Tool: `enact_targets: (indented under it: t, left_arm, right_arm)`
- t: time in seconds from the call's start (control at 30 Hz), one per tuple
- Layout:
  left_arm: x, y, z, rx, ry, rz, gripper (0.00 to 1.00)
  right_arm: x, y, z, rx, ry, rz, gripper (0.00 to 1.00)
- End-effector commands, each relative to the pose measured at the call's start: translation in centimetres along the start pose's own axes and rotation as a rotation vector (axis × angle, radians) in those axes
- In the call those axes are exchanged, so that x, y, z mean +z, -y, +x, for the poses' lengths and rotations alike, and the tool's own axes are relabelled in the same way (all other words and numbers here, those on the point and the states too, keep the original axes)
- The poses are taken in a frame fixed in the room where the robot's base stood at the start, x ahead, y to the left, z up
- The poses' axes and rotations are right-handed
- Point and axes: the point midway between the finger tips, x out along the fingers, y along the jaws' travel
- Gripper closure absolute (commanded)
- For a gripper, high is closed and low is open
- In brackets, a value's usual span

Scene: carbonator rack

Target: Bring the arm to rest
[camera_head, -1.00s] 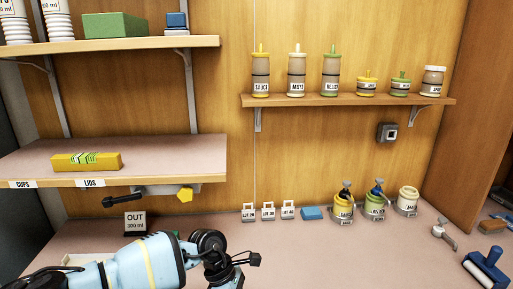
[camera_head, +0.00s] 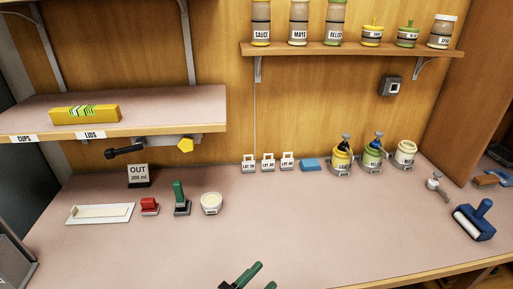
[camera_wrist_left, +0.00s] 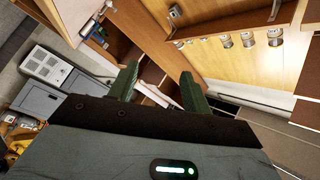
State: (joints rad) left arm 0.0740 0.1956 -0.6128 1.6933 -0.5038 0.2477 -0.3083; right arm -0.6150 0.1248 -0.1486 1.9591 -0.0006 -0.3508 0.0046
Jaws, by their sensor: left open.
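My left gripper (camera_head: 256,277) shows at the bottom edge of the head view, only its green fingertips in sight. Its two green fingers (camera_wrist_left: 160,90) stand apart in the left wrist view, with nothing between them. It is open and empty, in front of the counter (camera_head: 300,225) and apart from the objects on it. The rest of the left arm is out of the head view. My right gripper is in neither view.
On the counter stand a white tray (camera_head: 100,214), a red-topped block (camera_head: 149,206), a green-handled stamp (camera_head: 181,200), a white cup (camera_head: 211,203) and an OUT sign (camera_head: 138,175). Several jars (camera_head: 372,156) stand at the back. A blue roller (camera_head: 474,220) lies right. The middle front is clear.

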Motion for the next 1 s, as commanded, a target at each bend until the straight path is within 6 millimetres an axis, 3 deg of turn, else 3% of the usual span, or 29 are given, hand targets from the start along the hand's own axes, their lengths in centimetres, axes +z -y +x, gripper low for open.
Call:
enact_targets:
  t: [0.1, 0.17, 0.3, 0.4, 0.53, 0.7, 0.9, 1.0]
  left_arm:
    - [3.9, -1.6, -5.0, -0.021, 0.237, -0.246, 0.51]
    - [5.6, -2.5, -7.8, -0.033, 0.354, -0.364, 0.51]
    - [8.8, -5.1, -15.5, -0.061, 0.622, -0.627, 0.51]
    - [9.9, -6.9, -21.0, -0.084, 0.794, -0.788, 0.51]
    - [10.2, -8.6, -26.6, -0.108, 0.957, -0.936, 0.51]
    - [10.1, -9.6, -30.2, -0.126, 1.061, -1.028, 0.51]
    - [10.1, -9.8, -30.7, -0.127, 1.075, -1.041, 0.51]
    - [10.1, -10.6, -31.2, -0.117, 1.089, -1.046, 0.51]
  right_arm:
    - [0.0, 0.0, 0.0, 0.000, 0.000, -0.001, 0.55]
    - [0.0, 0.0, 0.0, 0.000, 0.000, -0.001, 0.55]
    - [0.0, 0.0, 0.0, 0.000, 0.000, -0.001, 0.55]
    - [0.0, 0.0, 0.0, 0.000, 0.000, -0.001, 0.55]
    - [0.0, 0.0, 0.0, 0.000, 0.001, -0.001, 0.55]
    - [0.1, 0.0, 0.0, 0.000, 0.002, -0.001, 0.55]
    - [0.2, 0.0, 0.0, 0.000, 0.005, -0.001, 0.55]
    - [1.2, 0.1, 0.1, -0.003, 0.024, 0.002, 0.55]
